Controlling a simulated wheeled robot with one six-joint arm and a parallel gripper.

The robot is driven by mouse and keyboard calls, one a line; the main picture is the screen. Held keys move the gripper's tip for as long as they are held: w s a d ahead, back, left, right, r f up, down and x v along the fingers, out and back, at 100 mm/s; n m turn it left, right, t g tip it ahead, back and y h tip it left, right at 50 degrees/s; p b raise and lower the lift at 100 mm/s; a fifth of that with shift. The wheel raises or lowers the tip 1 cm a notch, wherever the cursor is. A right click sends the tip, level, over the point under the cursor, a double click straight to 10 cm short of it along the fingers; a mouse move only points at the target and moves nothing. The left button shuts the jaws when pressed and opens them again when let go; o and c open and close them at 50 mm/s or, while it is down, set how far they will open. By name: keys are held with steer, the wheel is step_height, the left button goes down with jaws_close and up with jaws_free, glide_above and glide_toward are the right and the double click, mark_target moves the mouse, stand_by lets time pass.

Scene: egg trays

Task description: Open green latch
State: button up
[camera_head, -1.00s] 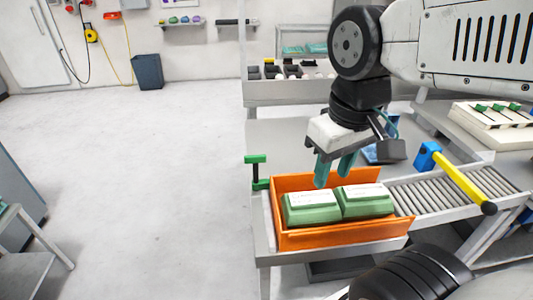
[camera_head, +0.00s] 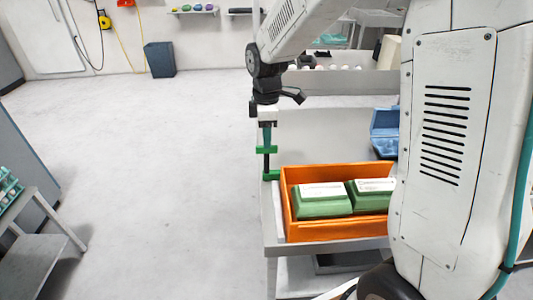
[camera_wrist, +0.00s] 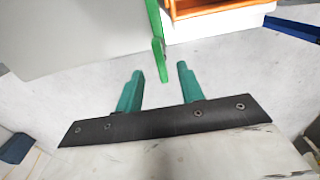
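The green latch (camera_head: 266,150) stands at the left end of the table, beside the orange crate (camera_head: 336,230). It has a short crossbar on a dark post above a green base. My gripper (camera_head: 267,140) points down just above the crossbar in the head view. In the wrist view, the teal fingers of my gripper (camera_wrist: 159,72) are spread apart with nothing held. The green latch (camera_wrist: 154,22) comes in from the top of that view, and its lower end lies near the gap between the fingertips. Whether they touch, I cannot tell.
The crate holds two green egg cartons (camera_head: 322,207) with white labels. A blue open box (camera_head: 385,133) stands behind it. My arm hides the table's right side. A grey bin (camera_head: 159,59) stands by the wall.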

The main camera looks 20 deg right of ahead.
mark_target(267, 153)
step_height(267, 153, down, 7)
steer(key=shift+r, duration=0.1)
stand_by(0.3)
jaws_close()
